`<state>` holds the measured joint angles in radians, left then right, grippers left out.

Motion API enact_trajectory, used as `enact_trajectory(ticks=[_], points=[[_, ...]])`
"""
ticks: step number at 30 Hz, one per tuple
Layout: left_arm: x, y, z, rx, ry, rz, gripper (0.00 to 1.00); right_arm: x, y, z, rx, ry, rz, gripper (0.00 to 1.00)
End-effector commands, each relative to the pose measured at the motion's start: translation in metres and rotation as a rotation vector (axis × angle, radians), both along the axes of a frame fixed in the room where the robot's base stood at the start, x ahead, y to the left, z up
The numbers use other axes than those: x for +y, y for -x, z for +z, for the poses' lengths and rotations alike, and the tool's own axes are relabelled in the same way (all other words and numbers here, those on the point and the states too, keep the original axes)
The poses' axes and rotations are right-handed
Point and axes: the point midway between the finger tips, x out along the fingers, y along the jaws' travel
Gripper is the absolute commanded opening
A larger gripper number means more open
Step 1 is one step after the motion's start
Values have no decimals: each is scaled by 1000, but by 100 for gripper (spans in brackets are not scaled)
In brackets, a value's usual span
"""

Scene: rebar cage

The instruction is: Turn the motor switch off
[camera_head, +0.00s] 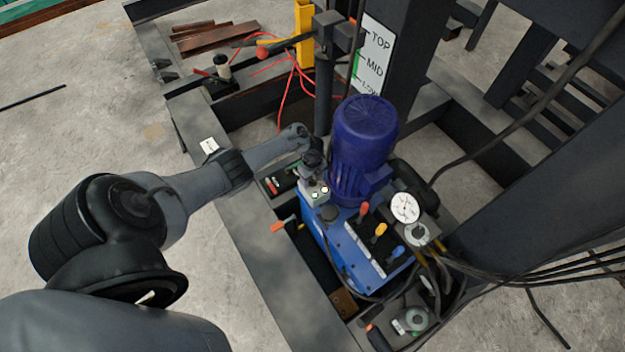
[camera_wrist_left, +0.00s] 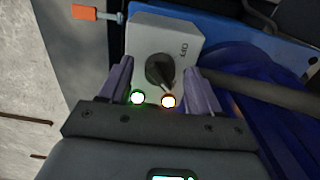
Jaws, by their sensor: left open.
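The motor switch is a dark round knob (camera_wrist_left: 160,70) on a light grey switch box (camera_wrist_left: 165,33) in the left wrist view. Its pointer is turned toward the lit orange lamp (camera_wrist_left: 168,101); a green lamp (camera_wrist_left: 138,97) is lit beside it. "OFF" is printed to the right of the knob. In the head view the box (camera_head: 318,192) sits beside the blue motor, and my gripper hides the knob. My left gripper (camera_wrist_left: 160,79) is open, with one purple finger on each side of the knob and visible gaps. It also shows in the head view (camera_head: 312,176). My right gripper is out of view.
The blue motor (camera_head: 362,135) stands close right of the gripper. Several coloured levers (camera_head: 380,230) and a round gauge (camera_head: 405,208) are in front of it. Dark frame beams (camera_head: 255,255) surround the unit, and black hoses (camera_head: 520,272) run off to the right.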

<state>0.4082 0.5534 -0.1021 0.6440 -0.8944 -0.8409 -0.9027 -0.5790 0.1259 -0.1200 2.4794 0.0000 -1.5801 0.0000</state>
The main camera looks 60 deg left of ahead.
Motion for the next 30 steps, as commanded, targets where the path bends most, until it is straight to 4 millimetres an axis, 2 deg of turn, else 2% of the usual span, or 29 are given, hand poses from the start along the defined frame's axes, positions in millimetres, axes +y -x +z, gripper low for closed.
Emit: enact_trajectory(ticks=[7, 8, 18, 30], points=[[0, 0, 0, 0, 0, 0, 63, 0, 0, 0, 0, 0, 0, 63], [0, 0, 0, 0, 0, 0, 60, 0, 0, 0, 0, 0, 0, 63], [0, 0, 0, 0, 0, 0, 8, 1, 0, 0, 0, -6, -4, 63], [0, 0, 1, 1, 1, 71, 7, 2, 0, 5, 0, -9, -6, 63]])
